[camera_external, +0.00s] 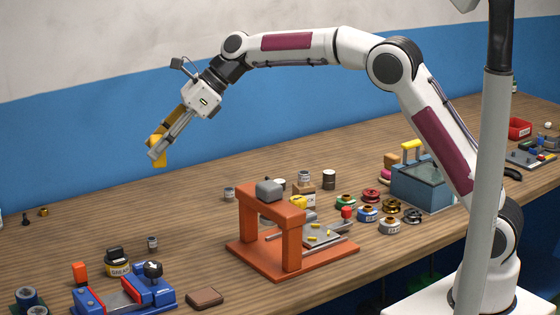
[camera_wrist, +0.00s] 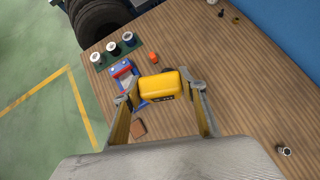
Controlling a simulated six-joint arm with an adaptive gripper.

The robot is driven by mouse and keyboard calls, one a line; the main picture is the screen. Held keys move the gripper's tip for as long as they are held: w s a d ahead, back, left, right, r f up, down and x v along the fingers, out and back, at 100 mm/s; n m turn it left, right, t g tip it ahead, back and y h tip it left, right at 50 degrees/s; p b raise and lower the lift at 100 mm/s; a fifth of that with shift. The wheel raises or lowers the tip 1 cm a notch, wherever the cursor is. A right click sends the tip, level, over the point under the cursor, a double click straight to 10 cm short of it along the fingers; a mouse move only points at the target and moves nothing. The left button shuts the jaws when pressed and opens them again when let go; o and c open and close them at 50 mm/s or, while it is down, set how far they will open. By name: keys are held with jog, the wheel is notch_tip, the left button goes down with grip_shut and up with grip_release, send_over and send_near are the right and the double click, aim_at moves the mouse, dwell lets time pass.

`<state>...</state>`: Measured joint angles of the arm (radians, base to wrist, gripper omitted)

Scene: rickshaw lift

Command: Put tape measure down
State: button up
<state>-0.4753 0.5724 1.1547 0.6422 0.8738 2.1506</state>
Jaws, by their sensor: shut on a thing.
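The yellow tape measure (camera_wrist: 160,86) is between my gripper's two fingers in the wrist view, with a dark label on its near edge. My gripper (camera_external: 157,150) is shut on it, high above the left part of the wooden table (camera_external: 185,209). In the external view the tape measure (camera_external: 161,156) shows partly behind the fingers. It is apart from the table top, with the blue wall behind it.
An orange press (camera_external: 290,232) stands at the table's middle. At the front left are a blue and red vise (camera_external: 124,293), a grease tin (camera_external: 118,263) and a brown block (camera_external: 204,298). A small can (camera_external: 152,242) stands alone. The table's back left is mostly clear.

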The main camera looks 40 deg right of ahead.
notch_tip(320, 180, down, 17)
dwell(0.4)
jog(key=shift+w+f, duration=0.1)
jog(key=shift+f, duration=3.1)
jog(key=shift+f, duration=1.85)
jog(key=shift+f, duration=0.15)
jog(key=o, duration=1.2)
